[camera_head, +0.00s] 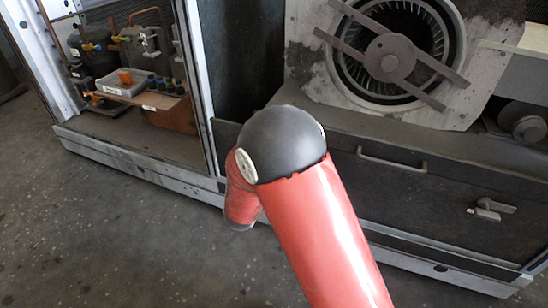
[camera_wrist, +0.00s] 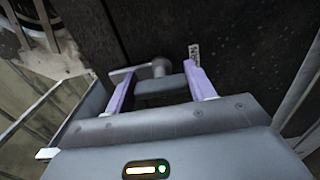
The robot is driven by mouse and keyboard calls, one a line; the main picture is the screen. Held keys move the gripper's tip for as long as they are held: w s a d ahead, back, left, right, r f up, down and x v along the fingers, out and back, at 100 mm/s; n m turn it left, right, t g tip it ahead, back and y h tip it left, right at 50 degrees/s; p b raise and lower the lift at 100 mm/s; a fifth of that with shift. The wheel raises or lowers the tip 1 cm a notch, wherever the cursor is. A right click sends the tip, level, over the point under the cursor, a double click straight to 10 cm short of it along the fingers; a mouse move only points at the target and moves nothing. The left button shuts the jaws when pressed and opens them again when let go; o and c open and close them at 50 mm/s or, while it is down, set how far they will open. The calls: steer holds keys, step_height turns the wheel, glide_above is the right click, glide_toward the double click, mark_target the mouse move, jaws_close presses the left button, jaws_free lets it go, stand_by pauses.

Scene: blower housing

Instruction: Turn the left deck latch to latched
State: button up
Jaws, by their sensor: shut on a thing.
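In the wrist view, my gripper (camera_wrist: 162,74) has its two purple fingers on either side of a grey deck latch (camera_wrist: 160,67) on a dark speckled panel. The latch has a round pivot, and its lever reaches left across the left fingertip. My gripper is shut on this latch, though the exact contact is hard to see. In the head view, my red arm hides the gripper and this latch. Another latch (camera_head: 490,208) shows at the right of the dark front panel, its lever roughly level.
The blower housing (camera_head: 390,55) with a crossbar stands above the panel (camera_head: 420,205). A pull handle (camera_head: 391,160) sticks out from the panel. An open cabinet with gauges and a white tray (camera_head: 123,82) stands at left. The floor (camera_head: 110,220) in front is clear.

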stand_by(0.3)
steer(key=o, duration=1.4)
steer(key=v, duration=0.7)
steer(key=shift+s+a, duration=0.15)
steer(key=shift+s, duration=0.2)
